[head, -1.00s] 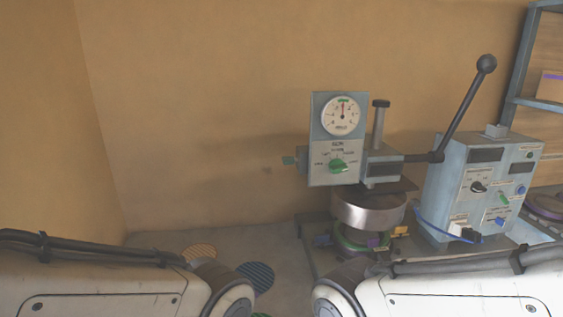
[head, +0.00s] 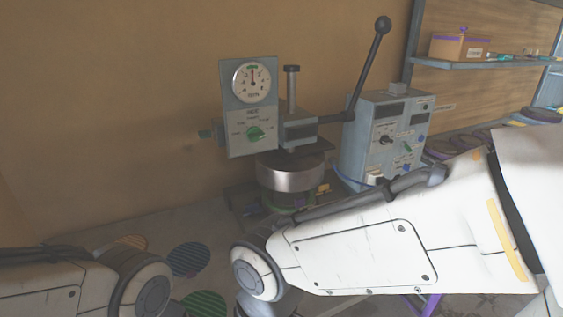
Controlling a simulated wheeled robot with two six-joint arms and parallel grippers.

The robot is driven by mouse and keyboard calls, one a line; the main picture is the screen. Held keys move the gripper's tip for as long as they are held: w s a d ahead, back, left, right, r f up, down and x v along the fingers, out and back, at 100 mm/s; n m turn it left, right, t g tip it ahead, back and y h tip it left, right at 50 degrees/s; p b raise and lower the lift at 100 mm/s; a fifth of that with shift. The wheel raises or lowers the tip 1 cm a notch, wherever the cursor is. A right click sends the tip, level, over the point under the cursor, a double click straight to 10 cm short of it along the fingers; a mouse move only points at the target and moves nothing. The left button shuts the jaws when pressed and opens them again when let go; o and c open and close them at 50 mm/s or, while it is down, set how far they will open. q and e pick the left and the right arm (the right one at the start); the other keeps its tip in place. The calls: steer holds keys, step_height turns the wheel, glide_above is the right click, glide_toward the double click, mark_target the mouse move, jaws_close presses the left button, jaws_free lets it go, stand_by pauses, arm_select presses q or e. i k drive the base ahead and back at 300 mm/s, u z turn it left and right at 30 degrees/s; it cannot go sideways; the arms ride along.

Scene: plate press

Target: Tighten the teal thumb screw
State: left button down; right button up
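The plate press stands against the back wall, with a gauge panel (head: 249,107) at its front. A metal cylinder (head: 290,172) is under the head. My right arm crosses in front of the press base and hides part of it. Both arms show, but neither gripper is in view.
A grey-blue control box (head: 386,135) stands right of the press, beside its long lever (head: 366,70). Striped discs (head: 188,260) lie at the lower left. A shelf (head: 490,64) with a cardboard box (head: 459,47) is at the right. The wall left of the press is clear.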

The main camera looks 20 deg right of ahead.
mark_target(203, 135)
steer(key=u, duration=0.4)
steer(key=k, duration=0.55)
steer(key=u, duration=0.8)
steer(key=i, duration=0.95)
steer(key=z, duration=0.5)
